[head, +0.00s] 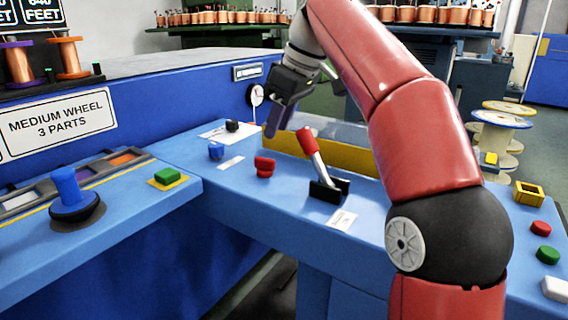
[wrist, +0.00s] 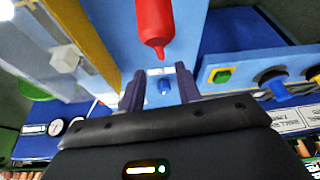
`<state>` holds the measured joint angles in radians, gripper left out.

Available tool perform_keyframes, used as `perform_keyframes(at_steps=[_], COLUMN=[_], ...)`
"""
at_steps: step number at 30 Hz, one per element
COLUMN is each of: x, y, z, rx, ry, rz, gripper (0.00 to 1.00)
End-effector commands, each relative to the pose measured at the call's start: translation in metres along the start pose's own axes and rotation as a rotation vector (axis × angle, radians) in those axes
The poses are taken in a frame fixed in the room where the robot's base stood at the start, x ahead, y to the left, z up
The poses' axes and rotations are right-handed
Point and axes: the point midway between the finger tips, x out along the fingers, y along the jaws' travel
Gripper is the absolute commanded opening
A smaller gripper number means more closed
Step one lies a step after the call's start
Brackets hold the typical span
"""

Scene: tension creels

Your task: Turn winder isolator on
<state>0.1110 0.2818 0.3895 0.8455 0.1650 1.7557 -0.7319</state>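Winder isolator: I cannot read the labels, so I cannot tell which control it is. On the blue console stand a black knob (head: 232,126) on a white plate, a blue knob (head: 216,151), a red knob (head: 264,166) and a red-handled lever (head: 309,143) leaning back to the left. My gripper (head: 277,122) hangs above the console behind the red knob, seemingly empty. A red part (wrist: 155,22) shows ahead, knob or lever unclear.
A yellow bar (head: 340,155) runs behind the lever. The left panel carries a green button (head: 167,175) and a large blue knob (head: 72,195). A round gauge (head: 256,95) is near my gripper. Red (head: 541,228) and green (head: 537,254) buttons sit at the right.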

Motion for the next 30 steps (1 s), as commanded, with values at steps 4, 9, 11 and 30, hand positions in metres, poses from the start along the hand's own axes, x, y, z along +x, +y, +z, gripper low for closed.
perform_keyframes(at_steps=[4, 9, 11, 30], x=[0.009, 0.034, 0.044, 0.081], y=[0.005, 0.004, 0.004, 0.004], z=[-0.001, 0.0, 0.0, -0.002], rx=[-0.032, -0.031, -0.03, -0.028], ry=[0.01, 0.007, 0.007, 0.009], rz=[-0.015, -0.015, -0.014, -0.011], gripper=[0.34, 0.34, 0.34, 0.31])
